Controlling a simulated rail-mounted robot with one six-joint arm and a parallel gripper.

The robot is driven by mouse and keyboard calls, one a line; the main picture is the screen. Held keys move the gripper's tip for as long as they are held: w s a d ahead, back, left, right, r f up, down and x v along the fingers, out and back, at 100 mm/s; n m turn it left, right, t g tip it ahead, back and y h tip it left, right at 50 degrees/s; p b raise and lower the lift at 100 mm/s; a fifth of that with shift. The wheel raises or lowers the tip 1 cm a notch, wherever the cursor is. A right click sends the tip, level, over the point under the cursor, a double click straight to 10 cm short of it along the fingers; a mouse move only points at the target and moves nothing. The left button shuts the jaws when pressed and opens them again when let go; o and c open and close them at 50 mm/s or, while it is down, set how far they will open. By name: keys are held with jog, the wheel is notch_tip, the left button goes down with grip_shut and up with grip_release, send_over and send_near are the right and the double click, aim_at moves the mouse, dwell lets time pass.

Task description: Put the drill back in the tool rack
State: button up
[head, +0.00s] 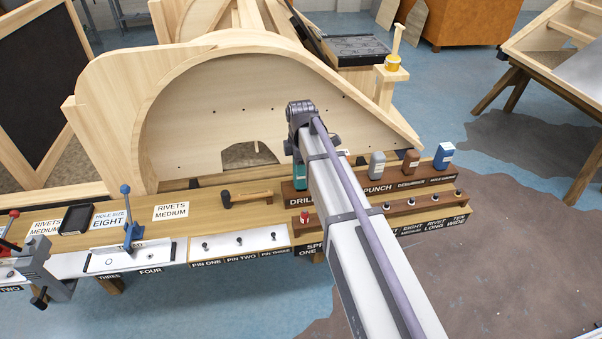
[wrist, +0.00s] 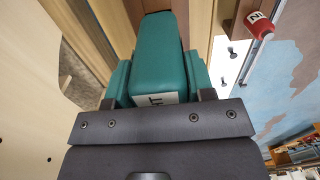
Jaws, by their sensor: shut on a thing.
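The drill is a teal block-shaped tool (wrist: 160,55) with a white label, filling the top middle of the wrist view. My gripper (wrist: 158,97) is shut on it, with dark fingers at its two sides. In the head view only a teal part of the drill (head: 300,174) shows, beside my arm and just above the DRILL label. My arm hides the rest of it and the fingertips. The tool rack (head: 447,178) is a dark wooden ledge at the bench's right end. I cannot tell whether the drill touches the rack.
On the rack stand a grey tool (head: 377,165), a brown tool (head: 411,162) and a blue tool (head: 443,156). A large curved wooden frame (head: 200,120) rises close behind. A mallet (head: 247,198) lies on the bench to the left. A red piece (wrist: 259,25) is near the drill.

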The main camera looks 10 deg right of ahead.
jog(key=shift+f, duration=0.35)
jog(key=o, duration=1.1)
jog(key=shift+r, duration=0.15)
